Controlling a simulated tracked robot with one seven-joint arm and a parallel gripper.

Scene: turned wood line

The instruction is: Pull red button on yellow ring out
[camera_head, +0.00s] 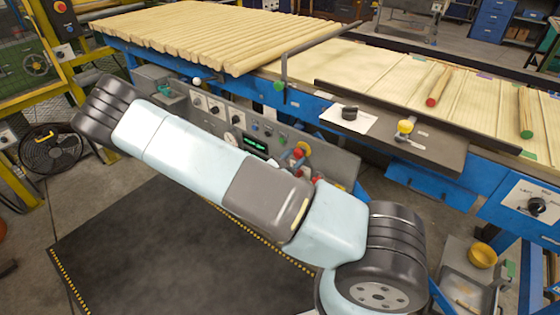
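A red button (298,153) with a bit of yellow around it sits on the grey control panel (345,168), just above my arm. It is small, and I cannot tell whether it is pushed in or out. Another red button (61,7) with yellow around it is on a dark box on the post at the top left. My arm stretches from the lower right to the left across the front of the panel and covers part of its lower side. My gripper does not show in this view.
The panel also carries several dark knobs, a gauge and a green display (256,145). Above it, a blue-framed line bears wooden poles (190,35). A dark shelf (440,150) holds a yellow knob (405,127). The dark floor mat (150,245) is clear.

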